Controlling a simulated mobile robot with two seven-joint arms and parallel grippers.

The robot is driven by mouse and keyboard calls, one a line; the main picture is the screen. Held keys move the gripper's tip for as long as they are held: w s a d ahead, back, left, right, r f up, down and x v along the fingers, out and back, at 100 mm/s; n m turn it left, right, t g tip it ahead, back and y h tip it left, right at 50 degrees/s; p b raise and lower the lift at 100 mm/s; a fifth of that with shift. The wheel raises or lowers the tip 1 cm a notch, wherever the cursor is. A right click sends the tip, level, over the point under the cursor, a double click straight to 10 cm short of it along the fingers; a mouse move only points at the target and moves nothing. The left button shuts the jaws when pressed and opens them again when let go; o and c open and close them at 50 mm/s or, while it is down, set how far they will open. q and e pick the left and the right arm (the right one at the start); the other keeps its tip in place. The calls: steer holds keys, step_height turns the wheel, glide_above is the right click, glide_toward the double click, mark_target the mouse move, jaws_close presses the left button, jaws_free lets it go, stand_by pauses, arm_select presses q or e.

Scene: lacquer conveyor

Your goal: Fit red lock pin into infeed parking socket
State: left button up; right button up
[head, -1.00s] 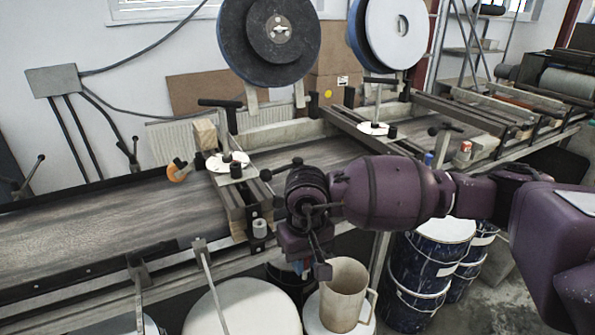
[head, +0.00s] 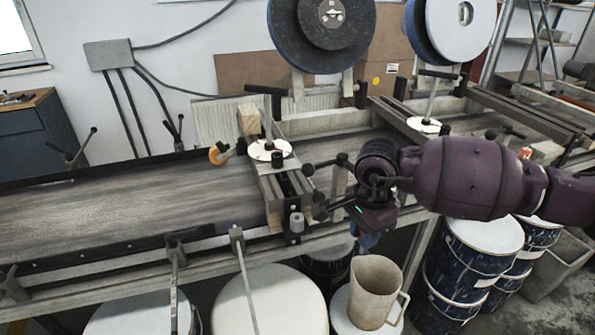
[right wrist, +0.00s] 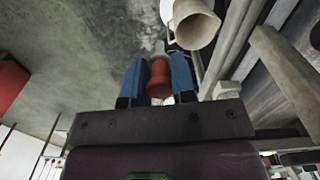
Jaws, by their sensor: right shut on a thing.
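My right gripper (right wrist: 158,76) is shut on the red lock pin (right wrist: 159,82), which stands between the two blue fingers in the right wrist view. The pin has a grey tip pointing away from the palm. In the head view my right gripper (head: 368,238) hangs beside the conveyor's front rail, above the beige jug, and the pin is hidden there. A small grey cylinder (head: 296,222) sits in a dark bracket at the front end of the nearer crossing frame, left of the gripper and apart from it. I cannot tell which part is the infeed parking socket. My left gripper is out of view.
The conveyor belt (head: 120,205) runs across, with the nearer crossing frame (head: 270,190) over it. The beige jug (head: 374,290) stands on a lid below the gripper. Blue drums (head: 450,270) stand at the right.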

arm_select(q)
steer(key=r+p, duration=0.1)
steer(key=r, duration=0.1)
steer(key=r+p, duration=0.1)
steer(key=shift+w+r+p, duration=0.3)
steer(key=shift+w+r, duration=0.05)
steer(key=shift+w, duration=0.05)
arm_select(e)
steer(key=w+a+r+m, duration=0.4)
steer(key=a+m, duration=0.2)
steer(key=m, duration=0.6)
steer(key=w+a+r+m, duration=0.4)
steer(key=a+m, duration=0.3)
steer(key=m, duration=0.6)
steer(key=shift+a+r, duration=0.15)
steer(key=shift+r, duration=0.2)
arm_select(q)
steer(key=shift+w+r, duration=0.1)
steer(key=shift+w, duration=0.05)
arm_select(e)
steer(key=shift+f, duration=0.1)
step_height(320, 180, down, 5)
steer(key=shift+r+b, duration=0.15)
steer(key=shift+b, duration=0.8)
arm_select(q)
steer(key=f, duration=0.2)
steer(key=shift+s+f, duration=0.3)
